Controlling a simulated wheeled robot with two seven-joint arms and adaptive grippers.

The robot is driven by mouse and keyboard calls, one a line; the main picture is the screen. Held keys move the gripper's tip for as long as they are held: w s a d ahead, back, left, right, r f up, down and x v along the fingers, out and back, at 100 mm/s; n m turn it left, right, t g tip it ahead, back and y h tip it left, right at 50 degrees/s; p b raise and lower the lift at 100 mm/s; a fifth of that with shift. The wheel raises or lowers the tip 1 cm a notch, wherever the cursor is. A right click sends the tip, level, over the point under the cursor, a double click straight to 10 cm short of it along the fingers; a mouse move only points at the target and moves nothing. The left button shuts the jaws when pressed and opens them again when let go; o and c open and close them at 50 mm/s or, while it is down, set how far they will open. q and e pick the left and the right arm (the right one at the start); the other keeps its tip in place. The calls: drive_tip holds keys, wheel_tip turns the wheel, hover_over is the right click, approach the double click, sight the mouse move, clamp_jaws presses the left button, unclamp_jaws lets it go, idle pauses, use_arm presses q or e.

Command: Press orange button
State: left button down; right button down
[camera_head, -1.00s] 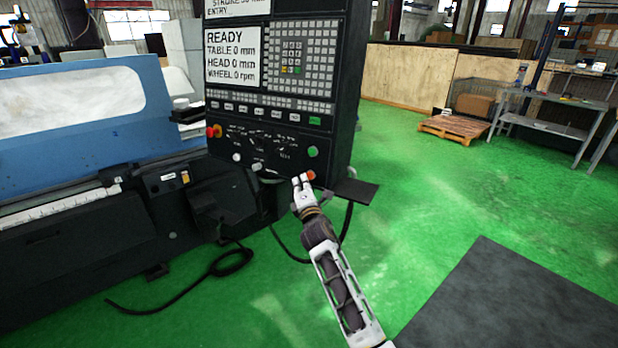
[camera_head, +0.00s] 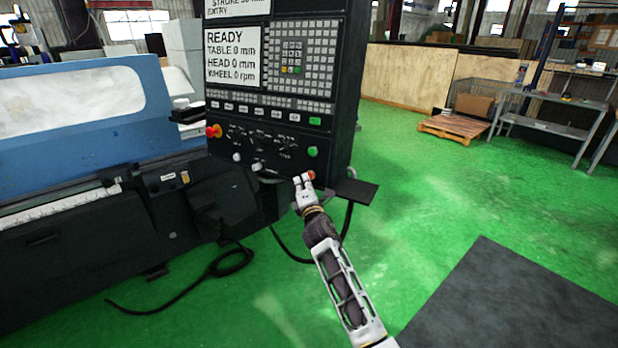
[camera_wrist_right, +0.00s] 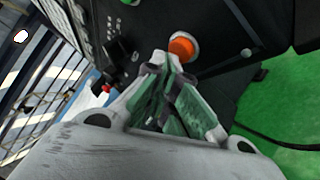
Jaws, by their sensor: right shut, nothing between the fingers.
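The orange button (camera_head: 311,175) sits at the lower right of the black control panel (camera_head: 341,100). In the right wrist view the round orange button (camera_wrist_right: 181,48) shows in a pale ring just beyond my fingertips. My right gripper (camera_head: 302,178) is shut and empty, with its tips at the panel just left of the button in the head view. In the wrist view the tips of the right gripper (camera_wrist_right: 166,62) lie close below and left of the button; I cannot tell whether they touch it. My left gripper is not in view.
A green button (camera_head: 313,152) is above the orange one, and a red knob (camera_head: 214,131) is at the panel's left edge. A dark shelf (camera_head: 357,191) juts out at the panel's lower right. The green floor (camera_head: 420,200) to the right is open.

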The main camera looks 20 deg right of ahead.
drive_tip(key=shift+w+d, duration=0.25)
drive_tip(key=shift+d, duration=0.05)
idle(0.9)
drive_tip(key=shift+s+a, duration=0.1)
drive_tip(key=shift+a, duration=0.05)
drive_tip(key=shift+s+a+r, duration=0.1)
drive_tip(key=shift+s+a, duration=0.35)
idle(0.5)
drive_tip(key=s+a, duration=0.1)
drive_tip(key=a, duration=0.1)
drive_tip(key=s+a+r, duration=0.1)
drive_tip(key=s, duration=0.1)
drive_tip(key=shift+s+a, duration=0.15)
drive_tip(key=shift+a, duration=0.2)
idle(0.4)
idle(0.7)
